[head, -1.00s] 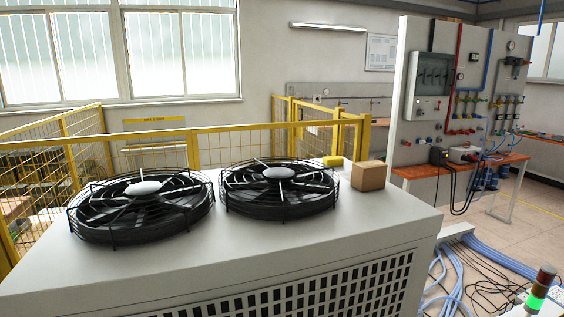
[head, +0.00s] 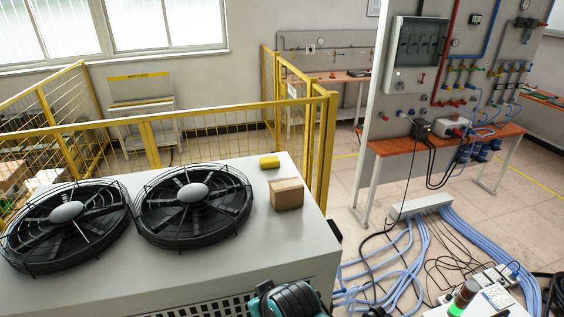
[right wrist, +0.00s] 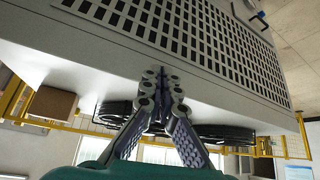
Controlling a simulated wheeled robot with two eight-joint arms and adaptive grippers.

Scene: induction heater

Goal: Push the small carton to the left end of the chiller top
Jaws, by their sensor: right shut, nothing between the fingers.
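The small carton (head: 286,194) is a brown box standing upright at the right end of the grey chiller top (head: 243,258), right of the two black fans. It also shows at the left of the right wrist view (right wrist: 52,105), which is turned upside down. My right gripper (right wrist: 157,78) is shut and empty in front of the chiller's grille side, apart from the carton. In the head view only a teal and dark part of my right arm shows at the bottom edge, with its fingertips not visible. My left gripper is not in view.
Two round caged fans (head: 194,205) take up the left and middle of the top. A yellow mesh fence (head: 150,135) runs behind the chiller. Blue hoses (head: 420,255) lie on the floor at right.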

